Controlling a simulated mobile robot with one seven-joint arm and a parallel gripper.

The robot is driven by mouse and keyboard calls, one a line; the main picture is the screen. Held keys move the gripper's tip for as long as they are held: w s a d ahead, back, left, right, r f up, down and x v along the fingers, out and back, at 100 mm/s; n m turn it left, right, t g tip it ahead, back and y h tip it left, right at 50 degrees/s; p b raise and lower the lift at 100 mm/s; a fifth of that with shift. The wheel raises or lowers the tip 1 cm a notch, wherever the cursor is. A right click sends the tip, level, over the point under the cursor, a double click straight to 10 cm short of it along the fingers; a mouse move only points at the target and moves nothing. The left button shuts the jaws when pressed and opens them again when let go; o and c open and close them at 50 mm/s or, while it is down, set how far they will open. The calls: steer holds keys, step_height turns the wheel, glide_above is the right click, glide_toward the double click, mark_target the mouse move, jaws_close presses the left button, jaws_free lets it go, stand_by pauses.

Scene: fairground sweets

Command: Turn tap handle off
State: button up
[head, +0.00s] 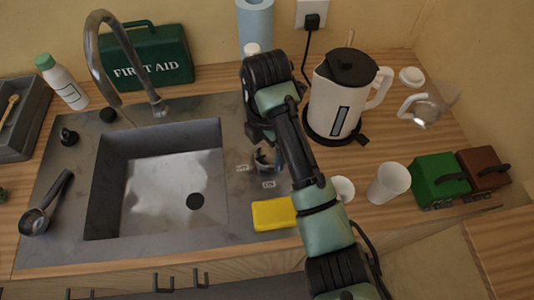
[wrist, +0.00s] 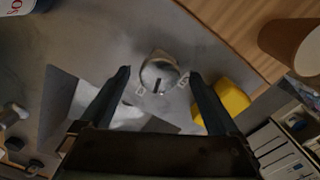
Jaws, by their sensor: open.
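The tap handle, a round metal knob (wrist: 160,72), sits on the steel sink deck in the wrist view. A dark mark shows on its lower part, and two small labels lie beside it, too small to read. In the head view the knob (head: 266,160) is partly hidden by my arm, right of the basin. My gripper (wrist: 160,80) is open, with one finger on each side of the knob in the picture; I cannot tell whether either touches it. In the head view my gripper (head: 262,137) points down over the knob. The curved spout (head: 95,55) hangs over the sink (head: 92,195).
A yellow sponge (head: 273,214) lies close to the knob. A white kettle (head: 335,103) stands right of my arm. A white cup (head: 389,183), a green box (head: 440,181) and a brown box (head: 484,168) stand farther right. A ladle (head: 36,220) lies left of the basin.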

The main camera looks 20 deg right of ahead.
steer(key=shift+f, duration=0.6)
steer(key=c, duration=1.4)
steer(key=shift+o, duration=0.2)
steer(key=shift+r+m+p, duration=0.3)
steer(key=shift+m+p, duration=0.4)
steer(key=shift+p, duration=0.3)
steer(key=shift+s+m+p, duration=0.1)
steer(key=shift+m+p, duration=0.4)
steer(key=shift+f+m+p, duration=0.3)
steer(key=shift+m, duration=0.3)
steer(key=o, duration=1.4)
steer(key=shift+c, duration=0.2)
